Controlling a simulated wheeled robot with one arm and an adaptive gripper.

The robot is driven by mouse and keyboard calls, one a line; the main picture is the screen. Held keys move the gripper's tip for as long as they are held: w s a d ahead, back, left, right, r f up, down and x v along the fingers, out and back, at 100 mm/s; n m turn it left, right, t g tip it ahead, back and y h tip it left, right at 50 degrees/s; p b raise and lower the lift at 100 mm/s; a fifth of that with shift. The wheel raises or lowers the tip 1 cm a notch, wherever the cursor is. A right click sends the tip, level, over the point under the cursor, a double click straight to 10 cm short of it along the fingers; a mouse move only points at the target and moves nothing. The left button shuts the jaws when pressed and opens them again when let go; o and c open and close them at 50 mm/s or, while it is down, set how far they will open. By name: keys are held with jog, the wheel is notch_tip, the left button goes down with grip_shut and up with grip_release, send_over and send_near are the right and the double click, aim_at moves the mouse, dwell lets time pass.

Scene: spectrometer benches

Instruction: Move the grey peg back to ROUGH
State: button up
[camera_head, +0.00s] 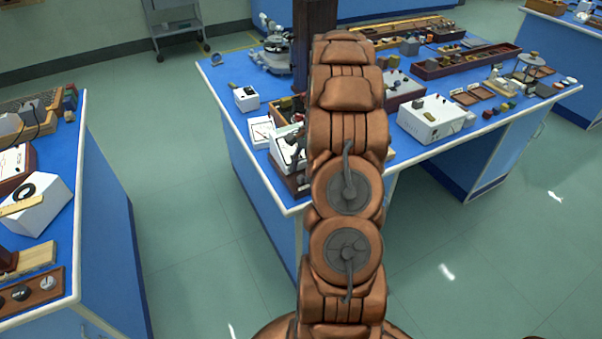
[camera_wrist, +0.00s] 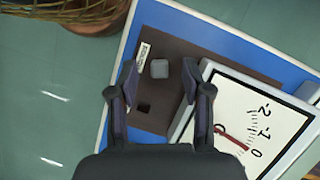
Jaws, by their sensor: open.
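The grey peg (camera_wrist: 160,68) shows in the wrist view as a small block on a dark brown board (camera_wrist: 178,48). A dark square hole (camera_wrist: 144,107) is in the board, below the peg in the picture. A white label (camera_wrist: 142,55) lies to the left of the peg; its print is too small to read. My gripper (camera_wrist: 160,76) is open, with one finger on each side of the peg and a visible gap to each. Whether the fingertips are down at the peg's height I cannot tell. In the head view my arm hides much of this bench corner.
A white meter (camera_wrist: 245,125) with a red needle stands close to the right finger. The blue bench (camera_wrist: 150,20) ends just left of the board, with floor beyond and a wicker basket (camera_wrist: 95,18) at upper left. Other instruments crowd the bench (camera_head: 225,88) in the head view.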

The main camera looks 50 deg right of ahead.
jog(key=v, duration=1)
jog(key=shift+r, duration=0.25)
jog(key=s+a+r+n+g+h, duration=0.1)
jog(key=s+a+r+n, duration=0.15)
jog(key=a, duration=0.55)
jog(key=s+a+r+n, duration=0.1)
jog(key=a+r+n, duration=0.2)
jog(key=a, duration=0.5)
jog(key=s+a+r+n+g+h, duration=0.1)
jog(key=a+r+n, duration=0.15)
jog(key=a, duration=0.65)
jog(key=s+a+f+n+h, duration=0.1)
jog(key=s+a+n, duration=0.3)
jog(key=s, duration=0.5)
jog(key=s+a+f+n+h, duration=0.1)
jog(key=s+a+f+n, duration=0.1)
jog(key=s+a+n, duration=0.3)
jog(key=shift+s+a, duration=1.55)
jog(key=shift+s, duration=1.2)
